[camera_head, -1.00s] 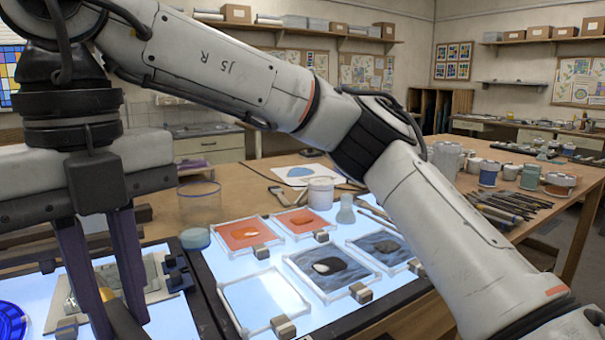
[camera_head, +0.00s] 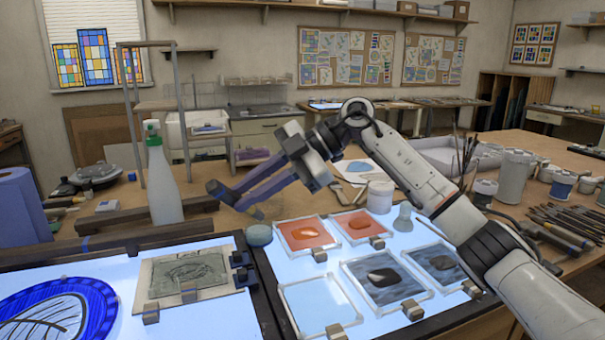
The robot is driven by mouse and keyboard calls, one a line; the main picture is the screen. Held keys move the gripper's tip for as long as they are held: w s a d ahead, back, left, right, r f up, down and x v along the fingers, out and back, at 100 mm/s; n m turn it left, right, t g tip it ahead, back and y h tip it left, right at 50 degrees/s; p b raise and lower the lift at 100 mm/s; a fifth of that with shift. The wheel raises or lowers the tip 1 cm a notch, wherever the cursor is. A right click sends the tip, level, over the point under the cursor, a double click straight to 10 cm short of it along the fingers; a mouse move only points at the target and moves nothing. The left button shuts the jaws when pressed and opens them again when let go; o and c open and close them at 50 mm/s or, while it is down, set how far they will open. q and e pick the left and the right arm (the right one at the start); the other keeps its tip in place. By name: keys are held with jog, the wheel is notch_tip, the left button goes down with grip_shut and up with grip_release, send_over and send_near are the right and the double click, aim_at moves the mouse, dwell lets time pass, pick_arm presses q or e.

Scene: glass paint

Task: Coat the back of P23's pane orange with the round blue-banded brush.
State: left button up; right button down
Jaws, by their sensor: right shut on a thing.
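My right gripper (camera_head: 225,196) reaches across from the right, its purple fingers pointing left above the table behind the light panel. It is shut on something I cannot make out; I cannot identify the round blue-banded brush. Framed panes lie on the lit panel: two orange ones (camera_head: 295,243) (camera_head: 350,234), two blue-grey ones with dark patches (camera_head: 367,288) (camera_head: 422,261), and a plain pale one (camera_head: 298,287) at the front left. No label is readable, so I cannot tell which is P23. My left gripper is out of view.
A white pot (camera_head: 380,206) stands behind the panes, and a pale green puck (camera_head: 259,235) sits left of them. A spray bottle (camera_head: 162,190) stands further left. Brushes and tools (camera_head: 560,222) lie at the right among paint pots (camera_head: 562,187). A blue round glass piece (camera_head: 55,318) lies front left.

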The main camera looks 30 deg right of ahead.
jog(key=w+d+f+m+t+h+p, duration=0.1)
jog(key=d+m+t, duration=0.2)
jog(key=d, duration=0.4)
jog(key=w+d+f+m+t+p, duration=0.1)
jog(key=w+d+f+m+t, duration=0.15)
jog(key=d, duration=0.45)
jog(key=shift+n+t, duration=0.25)
jog(key=f, duration=0.1)
jog(key=f+b, duration=0.1)
jog(key=f, duration=0.2)
jog(key=shift+s+a+f, duration=0.1)
jog(key=shift+s, duration=0.15)
jog(key=shift+f, duration=0.15)
jog(key=shift+f, duration=0.3)
jog(key=shift+r, duration=0.1)
jog(key=shift+r+p, duration=0.3)
jog(key=shift+r, duration=0.7)
